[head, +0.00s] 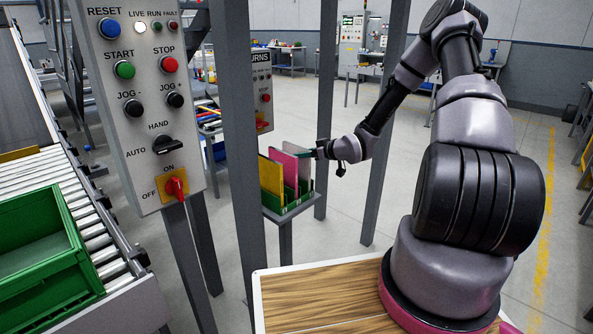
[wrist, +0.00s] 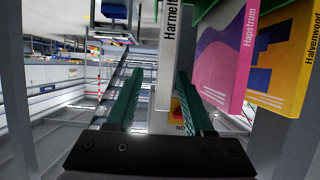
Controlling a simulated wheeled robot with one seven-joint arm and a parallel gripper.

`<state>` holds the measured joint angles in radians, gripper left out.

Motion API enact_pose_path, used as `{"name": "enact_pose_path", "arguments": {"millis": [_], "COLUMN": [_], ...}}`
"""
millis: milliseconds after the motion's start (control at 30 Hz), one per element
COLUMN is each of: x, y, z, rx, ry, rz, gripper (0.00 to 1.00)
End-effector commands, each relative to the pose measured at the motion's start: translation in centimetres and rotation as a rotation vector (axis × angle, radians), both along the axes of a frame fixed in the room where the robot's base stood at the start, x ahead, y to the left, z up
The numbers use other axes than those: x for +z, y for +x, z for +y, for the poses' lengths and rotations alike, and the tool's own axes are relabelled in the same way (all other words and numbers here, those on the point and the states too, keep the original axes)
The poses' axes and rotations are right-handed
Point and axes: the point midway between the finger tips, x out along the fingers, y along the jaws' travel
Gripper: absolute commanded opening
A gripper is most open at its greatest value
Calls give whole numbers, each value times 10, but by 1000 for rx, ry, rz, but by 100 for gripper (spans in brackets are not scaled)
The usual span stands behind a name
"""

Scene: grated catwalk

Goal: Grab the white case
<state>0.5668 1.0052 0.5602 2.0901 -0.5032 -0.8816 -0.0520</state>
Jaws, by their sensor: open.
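In the head view my gripper (head: 317,151) is at the right side of the rack of cases.
A pink case (head: 291,162) and a yellow case (head: 271,176) stand beside it in a green rack (head: 290,207) on a post. Grey uprights (head: 240,130) stand close by. A control panel (head: 140,90) and a green crate (head: 45,260) on rollers are at left.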

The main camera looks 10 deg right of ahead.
Motion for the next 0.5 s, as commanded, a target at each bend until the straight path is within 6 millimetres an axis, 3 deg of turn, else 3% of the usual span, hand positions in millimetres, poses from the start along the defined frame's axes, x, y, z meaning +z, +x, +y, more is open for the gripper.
{"name": "enact_pose_path", "arguments": {"millis": [233,500], "x": [-12,-13], "y": [25,28], "z": [22,23], "rx": [0,0], "ry": [0,-1], "rz": [0,1], "gripper": [52,52]}}
